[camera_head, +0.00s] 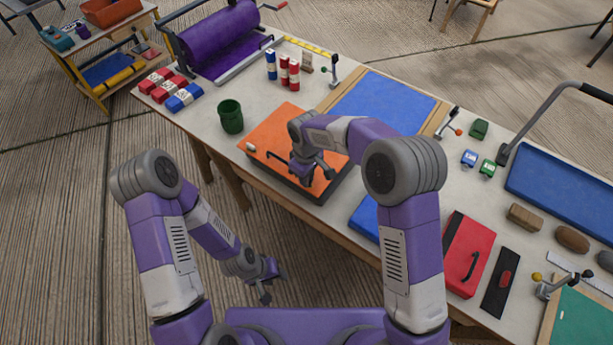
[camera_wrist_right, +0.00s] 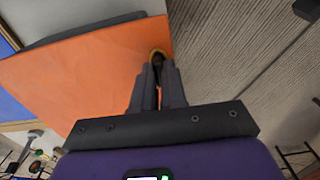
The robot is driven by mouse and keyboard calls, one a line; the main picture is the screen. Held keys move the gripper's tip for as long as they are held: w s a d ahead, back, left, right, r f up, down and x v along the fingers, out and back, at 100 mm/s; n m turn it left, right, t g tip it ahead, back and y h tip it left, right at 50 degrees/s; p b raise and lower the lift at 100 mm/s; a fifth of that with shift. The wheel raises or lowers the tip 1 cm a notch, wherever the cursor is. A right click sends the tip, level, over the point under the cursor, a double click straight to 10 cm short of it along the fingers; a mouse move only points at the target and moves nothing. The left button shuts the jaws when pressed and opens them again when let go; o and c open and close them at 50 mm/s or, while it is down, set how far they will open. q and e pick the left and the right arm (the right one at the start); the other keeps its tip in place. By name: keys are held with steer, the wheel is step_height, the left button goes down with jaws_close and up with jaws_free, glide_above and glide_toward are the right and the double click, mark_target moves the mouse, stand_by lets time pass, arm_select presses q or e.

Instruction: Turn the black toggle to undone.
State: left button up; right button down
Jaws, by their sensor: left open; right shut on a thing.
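An orange panel (camera_head: 268,133) with a dark base lies on the table's front edge, and it also shows in the right wrist view (camera_wrist_right: 85,75). My right gripper (camera_head: 312,177) reaches down over its front right part. My left gripper (camera_head: 268,281) is open and empty, low over the floor in front of the table.
A green cup (camera_head: 231,117) stands left of the orange panel. A blue sheet (camera_head: 388,108) lies behind it. A red case (camera_head: 468,253) and a blue tray (camera_head: 570,192) are to the right. Red and blue packets (camera_head: 184,97) lie at the left end.

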steer(key=c, duration=1.2)
jaws_free()
step_height(320, 180, up, 8)
steer(key=shift+f+p, duration=0.2)
steer(key=shift+p, duration=0.4)
steer(key=shift+f, duration=0.1)
